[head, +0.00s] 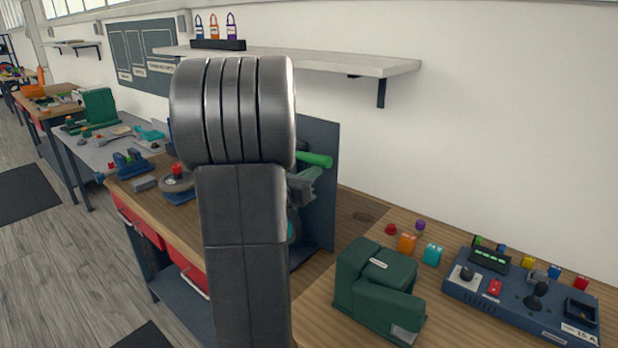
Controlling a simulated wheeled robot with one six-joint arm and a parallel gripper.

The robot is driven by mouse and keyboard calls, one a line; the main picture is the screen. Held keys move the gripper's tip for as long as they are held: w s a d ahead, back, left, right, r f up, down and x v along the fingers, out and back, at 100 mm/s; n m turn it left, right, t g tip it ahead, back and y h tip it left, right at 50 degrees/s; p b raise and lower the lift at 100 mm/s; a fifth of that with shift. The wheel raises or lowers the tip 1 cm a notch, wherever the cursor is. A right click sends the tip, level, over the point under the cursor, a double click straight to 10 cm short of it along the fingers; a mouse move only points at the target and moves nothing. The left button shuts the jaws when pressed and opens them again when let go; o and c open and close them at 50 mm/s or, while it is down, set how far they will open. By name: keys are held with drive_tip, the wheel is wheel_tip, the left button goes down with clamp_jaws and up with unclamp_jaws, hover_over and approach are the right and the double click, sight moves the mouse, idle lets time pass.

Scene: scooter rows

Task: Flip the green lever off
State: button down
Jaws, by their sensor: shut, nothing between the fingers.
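The green lever (316,159) shows as a thick handle lying nearly level, with its rounded free end to the right, in front of the upright blue-grey panel (325,205). Its left end and its pivot are hidden behind my arm. A grey angled piece just below the handle looks like my gripper (306,180), shut and empty, close under the lever. My arm hides most of it, and I cannot tell whether it touches the handle. A teal round part (293,226) shows partly below it.
A dark green machine (378,290) and a blue control box (520,295) stand on the right bench, with small coloured blocks behind. A wall shelf (340,62) holds padlocks above. More cluttered benches run to the left. The grey floor (75,245) at left is open.

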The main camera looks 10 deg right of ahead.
sight(318, 157)
wheel_tip(318, 157, up, 3)
drive_tip(key=n, duration=0.2)
drive_tip(key=n+p, duration=0.1)
drive_tip(key=shift+r+n+p, duration=0.2)
drive_tip(key=shift+n+p, duration=0.1)
drive_tip(key=shift+n, duration=0.1)
drive_tip(key=shift+w+r, duration=0.1)
drive_tip(key=shift+r, duration=0.3)
drive_tip(key=shift+r, duration=0.15)
